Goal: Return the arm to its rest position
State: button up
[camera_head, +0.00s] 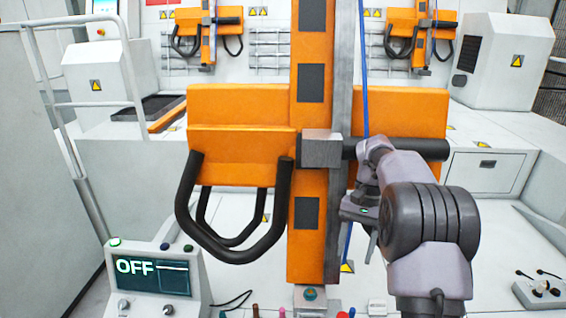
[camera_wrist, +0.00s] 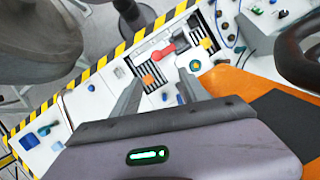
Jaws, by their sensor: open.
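My arm rises at the right of the head view, bent over at the top. My gripper (camera_head: 366,238) hangs below the wrist, pointing down, just right of the orange vertical beam (camera_head: 309,228). In the wrist view my gripper (camera_wrist: 158,88) shows two grey fingers spread apart with nothing between them. Below and beyond the fingers is a white worktop (camera_wrist: 92,103) with a slotted area holding small coloured parts. The gripper is apart from these parts.
The orange gantry (camera_head: 235,110) with black loop handles (camera_head: 236,255) stands close to my arm. A control panel (camera_head: 155,275) reading OFF is at lower left. A joystick box (camera_head: 540,292) is at lower right. Yellow-black striping (camera_wrist: 110,60) edges the worktop.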

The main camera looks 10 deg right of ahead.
jog(key=s+a+f+n+t+b, duration=0.1)
jog(key=s+a+f+t+b, duration=0.2)
jog(key=s+a+b, duration=0.5)
jog(key=s+a+f+n+t+b, duration=0.1)
jog(key=s+a+f+t+b, duration=0.3)
jog(key=s+b, duration=0.6)
jog(key=s+a+f+t+b, duration=0.2)
jog(key=s+a+f+b, duration=0.2)
jog(key=s+f, duration=0.5)
jog(key=shift+a+f+b, duration=0.15)
jog(key=shift+f+b, duration=0.3)
jog(key=shift+b, duration=0.75)
